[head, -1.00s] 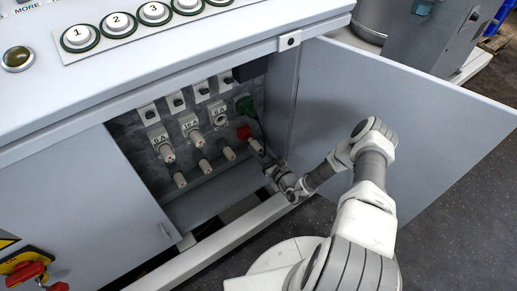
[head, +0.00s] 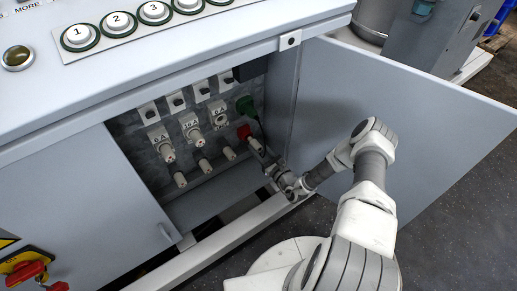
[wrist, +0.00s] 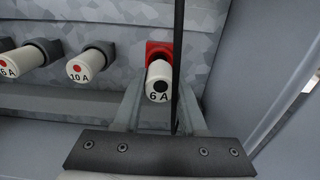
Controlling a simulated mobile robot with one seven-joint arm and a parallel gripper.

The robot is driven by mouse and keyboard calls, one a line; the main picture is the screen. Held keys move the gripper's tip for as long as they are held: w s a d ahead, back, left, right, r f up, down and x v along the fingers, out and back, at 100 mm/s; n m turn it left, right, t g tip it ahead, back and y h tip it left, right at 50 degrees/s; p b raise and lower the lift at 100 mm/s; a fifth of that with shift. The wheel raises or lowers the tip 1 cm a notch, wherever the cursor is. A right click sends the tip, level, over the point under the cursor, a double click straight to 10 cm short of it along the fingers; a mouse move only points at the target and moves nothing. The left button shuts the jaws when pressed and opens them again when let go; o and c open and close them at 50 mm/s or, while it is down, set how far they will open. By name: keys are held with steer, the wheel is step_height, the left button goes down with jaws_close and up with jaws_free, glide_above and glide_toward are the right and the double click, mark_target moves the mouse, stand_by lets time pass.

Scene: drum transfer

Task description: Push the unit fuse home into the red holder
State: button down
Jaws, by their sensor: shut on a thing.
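The unit fuse (wrist: 158,82) is a white cap marked 6 A with a black dot. In the wrist view it stands in front of the red holder (wrist: 159,47), lined up with its mouth. How deep it sits is hard to tell. My gripper (wrist: 160,103) is shut on the fuse, one finger on each side. In the head view the red holder (head: 243,131) is at the right of the lower row in the cabinet, and my gripper (head: 261,153) reaches it from the lower right. The fuse is small and partly hidden there.
Other fuses, marked 10 A (wrist: 86,68) and 6 A (wrist: 8,66), sit in grey holders to the left. A black cable (wrist: 178,65) hangs close by the fuse's right side, below a green plug (head: 245,104). The open cabinet door (head: 420,125) stands to the right of my arm.

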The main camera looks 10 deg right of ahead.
steer(key=shift+b+x, duration=0.45)
steer(key=shift+x, duration=0.9)
steer(key=shift+c, duration=1.9)
jaws_free()
steer(key=p+v, duration=0.5)
steer(key=v, duration=1.2)
steer(key=shift+s, duration=0.2)
